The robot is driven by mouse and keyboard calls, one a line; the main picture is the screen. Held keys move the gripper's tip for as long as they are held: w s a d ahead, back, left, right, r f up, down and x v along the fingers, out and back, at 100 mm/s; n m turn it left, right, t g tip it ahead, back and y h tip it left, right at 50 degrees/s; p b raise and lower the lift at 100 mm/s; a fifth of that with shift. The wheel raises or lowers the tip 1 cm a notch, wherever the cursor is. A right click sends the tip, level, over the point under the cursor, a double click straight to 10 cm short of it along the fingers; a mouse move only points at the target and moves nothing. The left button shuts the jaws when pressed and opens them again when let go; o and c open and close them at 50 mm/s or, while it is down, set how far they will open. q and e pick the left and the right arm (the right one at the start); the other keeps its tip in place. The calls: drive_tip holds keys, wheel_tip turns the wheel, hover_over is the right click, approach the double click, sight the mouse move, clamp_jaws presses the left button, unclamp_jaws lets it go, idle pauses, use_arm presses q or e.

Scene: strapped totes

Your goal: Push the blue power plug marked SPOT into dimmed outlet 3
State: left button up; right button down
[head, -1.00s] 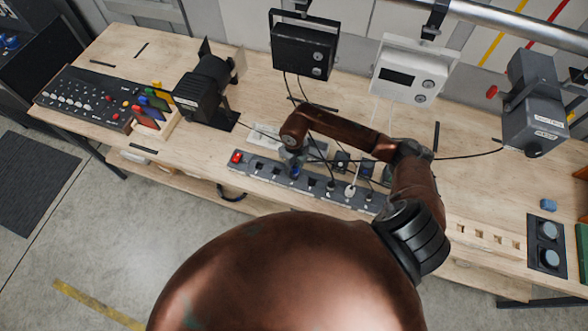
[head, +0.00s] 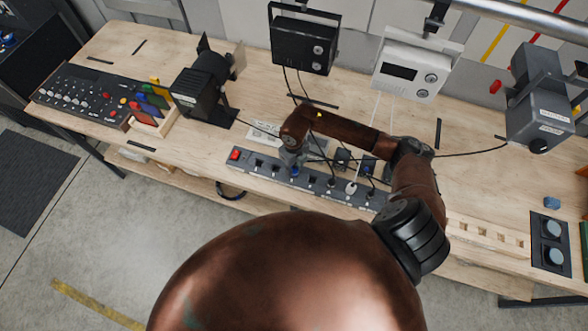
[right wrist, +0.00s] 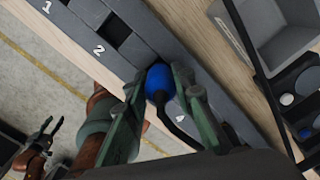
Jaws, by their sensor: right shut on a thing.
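The blue plug (right wrist: 159,82) is between the fingers of my right gripper (right wrist: 165,85), which is shut on it. Its dark cable bends away below it in the right wrist view. The plug's front end is at the grey power strip (right wrist: 150,48), past the sockets marked 1 and 2 and before the 4. The 3 is hidden, and I cannot tell how deep the plug sits. In the head view the right gripper (head: 292,158) hangs over the strip (head: 262,171) with the blue plug (head: 295,171) under it. My left gripper (right wrist: 42,138) shows at the wrist view's left, open and empty.
Other plugs, including a white one (head: 351,188), stand in the strip right of my gripper. A black spotlight (head: 196,93), a black panel lamp (head: 304,46) and a white one (head: 411,72) are behind. Cables run across the table (head: 265,105).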

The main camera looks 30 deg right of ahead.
drive_tip(key=shift+f, duration=0.3)
drive_tip(key=c, duration=1.6)
unclamp_jaws()
drive_tip(key=shift+r, duration=0.15)
wheel_tip(320, 180, up, 12)
drive_tip(key=shift+f, duration=0.1)
